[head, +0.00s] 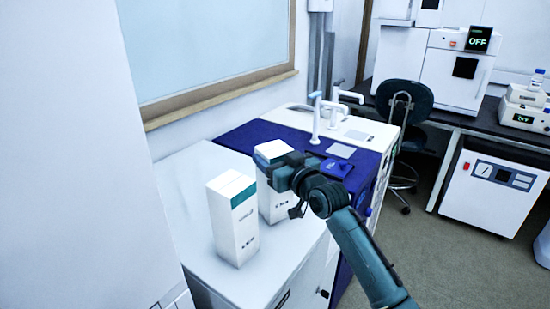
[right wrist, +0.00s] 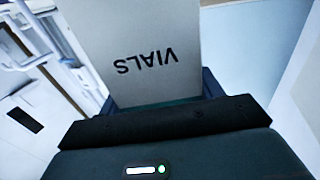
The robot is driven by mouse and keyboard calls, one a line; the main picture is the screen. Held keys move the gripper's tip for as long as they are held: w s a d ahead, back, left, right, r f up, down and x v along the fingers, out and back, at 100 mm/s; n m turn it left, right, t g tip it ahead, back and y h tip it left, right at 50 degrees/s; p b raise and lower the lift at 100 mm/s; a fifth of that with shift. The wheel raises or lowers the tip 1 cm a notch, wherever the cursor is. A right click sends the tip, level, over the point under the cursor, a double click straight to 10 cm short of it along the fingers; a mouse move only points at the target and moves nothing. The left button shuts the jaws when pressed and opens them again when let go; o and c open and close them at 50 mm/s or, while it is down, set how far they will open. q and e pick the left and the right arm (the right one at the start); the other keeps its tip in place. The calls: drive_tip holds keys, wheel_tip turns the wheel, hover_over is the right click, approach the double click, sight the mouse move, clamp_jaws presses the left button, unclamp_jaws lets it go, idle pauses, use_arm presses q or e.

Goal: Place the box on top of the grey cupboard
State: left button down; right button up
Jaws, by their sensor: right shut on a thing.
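My right gripper (head: 277,170) is shut on a white box (head: 272,205) with a green band, gripping it near its top. The box is upright, at or just above the pale grey cupboard top (head: 190,200); I cannot tell if its base touches. In the right wrist view the held box (right wrist: 140,30) shows the word "VIALS", upside down. My left gripper is not in view.
A blue-topped bench (head: 245,137) with white taps (head: 316,118) adjoins the cupboard behind. A tall white surface (head: 90,150) rises at the left. A dark chair (head: 405,105) and lab machines stand at the right. The cupboard's back left is clear.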

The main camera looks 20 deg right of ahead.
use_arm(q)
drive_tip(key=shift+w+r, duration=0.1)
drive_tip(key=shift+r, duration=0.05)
use_arm(e)
drive_tip(key=o, duration=1.4)
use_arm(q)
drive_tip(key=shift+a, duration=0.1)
use_arm(e)
drive_tip(key=shift+o, duration=0.2)
use_arm(q)
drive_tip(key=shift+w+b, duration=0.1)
drive_tip(key=shift+b, duration=0.25)
use_arm(e)
drive_tip(key=v, duration=1.2)
